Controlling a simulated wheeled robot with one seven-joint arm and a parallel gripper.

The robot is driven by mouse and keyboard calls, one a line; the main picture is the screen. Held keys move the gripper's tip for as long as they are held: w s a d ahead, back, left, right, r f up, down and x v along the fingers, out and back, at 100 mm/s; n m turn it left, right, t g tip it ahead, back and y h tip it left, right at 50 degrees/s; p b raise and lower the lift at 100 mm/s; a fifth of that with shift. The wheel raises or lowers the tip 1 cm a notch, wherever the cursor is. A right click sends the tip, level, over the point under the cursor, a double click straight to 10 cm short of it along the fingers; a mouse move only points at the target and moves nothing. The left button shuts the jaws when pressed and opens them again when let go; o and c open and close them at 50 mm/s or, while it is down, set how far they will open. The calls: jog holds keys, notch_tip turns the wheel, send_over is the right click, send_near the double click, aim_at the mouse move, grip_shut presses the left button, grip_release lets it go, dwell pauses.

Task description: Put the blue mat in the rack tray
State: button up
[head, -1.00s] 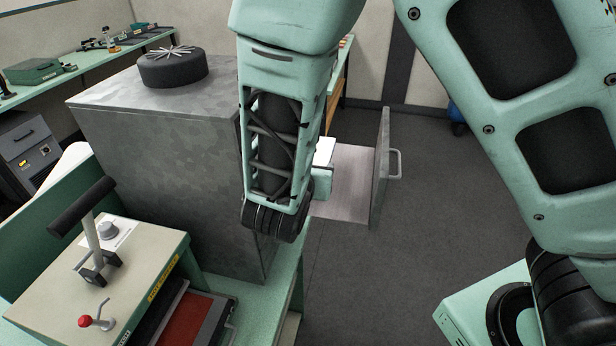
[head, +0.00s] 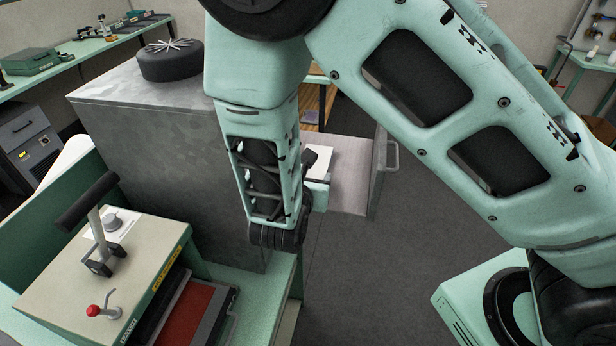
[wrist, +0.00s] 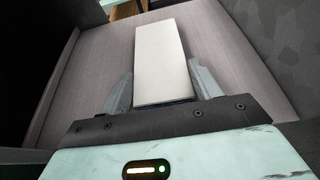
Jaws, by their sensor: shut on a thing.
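My gripper (wrist: 165,88) is shut on a pale, flat, oblong block (wrist: 163,55), whose near edge looks dark bluish in the wrist view. No plainly blue mat shows, and I cannot tell whether this block is the mat. In the head view the block (head: 319,160) shows white beside my wrist, over the open drawer of the grey metal cabinet. The drawer floor (wrist: 88,65) spreads around and beneath it in the wrist view. I cannot tell whether the block touches it. My arm hides the fingers in the head view. I cannot make out a rack tray for certain.
The grey cabinet (head: 150,150) stands left of my arm, with a black round thing (head: 170,62) on top. Its drawer front (head: 377,172) has a handle. A lever press (head: 110,265) stands at lower left. The floor (head: 400,235) right of the drawer is clear.

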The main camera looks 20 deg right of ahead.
jog(key=o, duration=1)
jog(key=b+v, duration=0.4)
jog(key=v, duration=0.8)
jog(key=s+d+m+g, duration=0.7)
jog(key=s+m+g, duration=0.1)
jog(key=m, duration=0.2)
jog(key=s+a+r+m+g+y, duration=0.1)
jog(key=s+m+y, duration=0.1)
jog(key=m, duration=0.2)
jog(key=s+a+r+m+g+y, duration=0.1)
jog(key=s+a+m+y, duration=0.1)
jog(key=m+y, duration=0.1)
jog(key=s+a+r+m+g+y, duration=0.1)
jog(key=s+a+m+y, duration=0.1)
jog(key=s+m+y, duration=0.1)
jog(key=shift+a+r+m, duration=0.25)
jog(key=shift+r+m, duration=0.05)
jog(key=shift+m, duration=0.5)
